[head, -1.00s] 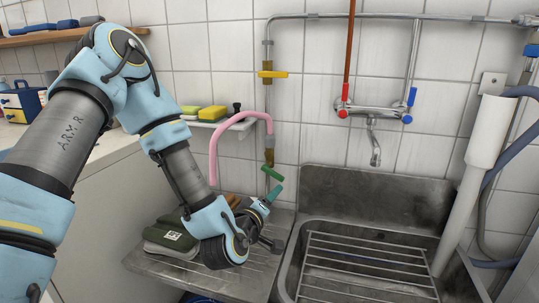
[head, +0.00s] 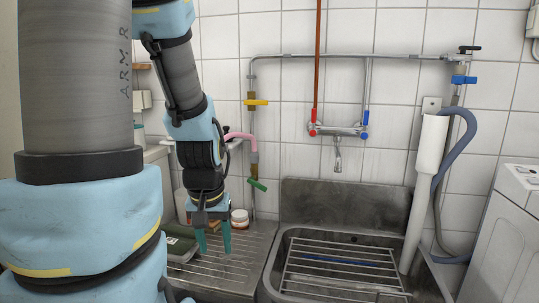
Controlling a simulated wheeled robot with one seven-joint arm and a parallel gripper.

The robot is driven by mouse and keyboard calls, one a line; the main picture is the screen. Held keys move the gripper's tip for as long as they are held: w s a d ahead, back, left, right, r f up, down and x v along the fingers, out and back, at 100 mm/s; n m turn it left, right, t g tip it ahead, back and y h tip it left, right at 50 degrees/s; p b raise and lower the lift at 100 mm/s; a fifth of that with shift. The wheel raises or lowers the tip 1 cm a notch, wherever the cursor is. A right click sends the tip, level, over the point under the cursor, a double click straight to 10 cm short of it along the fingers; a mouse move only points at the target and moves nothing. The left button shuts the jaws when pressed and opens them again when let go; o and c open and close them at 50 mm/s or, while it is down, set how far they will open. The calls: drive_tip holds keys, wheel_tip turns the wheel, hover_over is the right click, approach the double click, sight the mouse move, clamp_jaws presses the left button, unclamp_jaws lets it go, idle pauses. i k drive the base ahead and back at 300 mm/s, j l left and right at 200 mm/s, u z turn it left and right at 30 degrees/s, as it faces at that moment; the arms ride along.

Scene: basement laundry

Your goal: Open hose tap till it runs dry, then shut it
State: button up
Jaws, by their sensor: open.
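The green lever (head: 257,184) sits low on the vertical pipe at the wall, tilted down to the right. A pink hose (head: 240,135) leaves the pipe just above it and bends left behind my arm; its far end is hidden. A yellow lever (head: 257,102) lies level higher on the same pipe. No running water can be made out. My gripper (head: 214,240) is open and empty, fingers pointing down above the ribbed drainboard, left of and below the green lever and apart from it.
The metal sink (head: 270,268) with a wire rack (head: 345,268) is on the right, under a mixer tap (head: 338,130). A dark green folded cloth (head: 180,246) and a small round white container (head: 240,217) are near my gripper. A white standpipe (head: 425,180) and blue hose (head: 468,150) stand right.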

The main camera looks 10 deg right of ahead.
sight(251, 180)
drive_tip(key=l+u, duration=0.1)
drive_tip(key=u, duration=0.8)
drive_tip(key=k+l+u, duration=0.1)
drive_tip(key=u, duration=0.8)
drive_tip(key=k+l, duration=0.15)
drive_tip(key=k, duration=0.25)
drive_tip(key=k+l, duration=0.15)
drive_tip(key=k, duration=0.2)
drive_tip(key=l+u, duration=0.05)
